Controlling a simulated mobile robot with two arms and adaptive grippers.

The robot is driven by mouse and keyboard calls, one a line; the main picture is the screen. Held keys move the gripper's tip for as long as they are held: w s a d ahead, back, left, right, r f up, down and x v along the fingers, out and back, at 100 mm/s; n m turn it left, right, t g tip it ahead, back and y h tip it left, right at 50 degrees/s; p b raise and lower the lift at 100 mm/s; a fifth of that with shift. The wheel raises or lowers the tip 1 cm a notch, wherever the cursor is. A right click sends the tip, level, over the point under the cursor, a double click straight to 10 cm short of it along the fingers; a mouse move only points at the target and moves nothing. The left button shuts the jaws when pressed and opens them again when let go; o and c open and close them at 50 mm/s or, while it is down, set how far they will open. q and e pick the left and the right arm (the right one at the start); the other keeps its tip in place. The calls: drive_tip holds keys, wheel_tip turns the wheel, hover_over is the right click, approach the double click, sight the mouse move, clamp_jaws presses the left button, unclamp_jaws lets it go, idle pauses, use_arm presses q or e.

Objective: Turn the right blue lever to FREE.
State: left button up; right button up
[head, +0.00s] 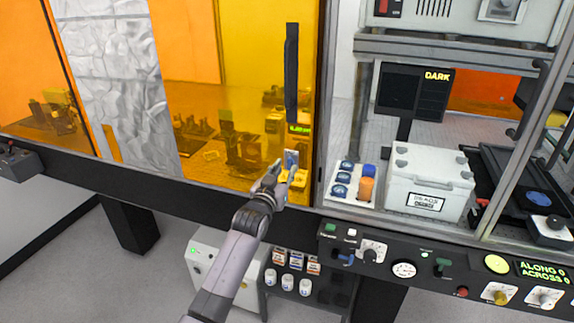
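A small blue lever (345,258) sits on the dark control panel, below the white and green buttons. A white dial plate with a dark knob (372,253) is just to its right; its lettering is too small to read. I cannot make out a FREE mark or a second blue lever for certain. My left gripper (287,172) is in front of the yellow window, up and left of the blue lever and apart from it. A small blue and white patch shows at its tip; I cannot tell whether it is held. My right gripper is out of view.
A tray with blue-topped jars and an orange one (352,183) and a white lidded box (428,182) stand behind the panel. A black handle (291,72) hangs on the window.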

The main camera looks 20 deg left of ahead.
sight(290, 163)
use_arm(q)
drive_tip(key=shift+w, duration=1.3)
drive_tip(key=shift+c, duration=0.3)
clamp_jaws()
